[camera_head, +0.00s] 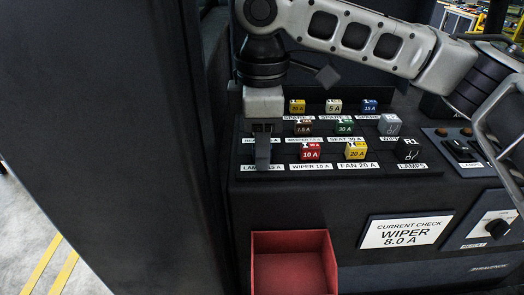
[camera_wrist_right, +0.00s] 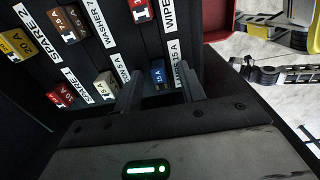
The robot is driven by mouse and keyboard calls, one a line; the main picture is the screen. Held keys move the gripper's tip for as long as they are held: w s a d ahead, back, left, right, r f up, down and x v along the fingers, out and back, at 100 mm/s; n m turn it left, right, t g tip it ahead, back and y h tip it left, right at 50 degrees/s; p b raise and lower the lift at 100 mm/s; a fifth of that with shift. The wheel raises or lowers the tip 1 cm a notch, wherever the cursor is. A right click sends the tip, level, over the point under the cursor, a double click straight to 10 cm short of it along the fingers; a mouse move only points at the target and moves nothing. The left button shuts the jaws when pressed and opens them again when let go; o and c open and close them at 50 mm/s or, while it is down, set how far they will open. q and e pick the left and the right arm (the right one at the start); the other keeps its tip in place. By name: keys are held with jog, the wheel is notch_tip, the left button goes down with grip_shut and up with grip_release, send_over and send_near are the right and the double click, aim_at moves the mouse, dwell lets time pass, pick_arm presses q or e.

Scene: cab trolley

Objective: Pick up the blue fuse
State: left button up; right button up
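My right gripper (camera_wrist_right: 160,88) is open, one finger on each side of this fuse, with a visible gap on both sides. In the head view my right gripper (camera_head: 263,150) points down at the left end of the fuse panel (camera_head: 240,172) and hides that fuse. A second blue fuse (camera_head: 370,106) stands in the back row at the right, behind a spare label. My left gripper is not in view.
A red open bin (camera_head: 292,240) is below the panel front. A dark pillar (camera_head: 120,130) rises at the left.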

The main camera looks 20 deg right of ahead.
grip_shut()
jog(key=shift+r, duration=0.15)
jog(key=shift+r, duration=0.65)
jog(key=w+a+r, duration=0.9)
jog(key=w+r, duration=0.1)
jog(key=r, duration=0.1)
jog(key=shift+w+a+r, duration=0.15)
jog(key=shift+a+r, duration=0.1)
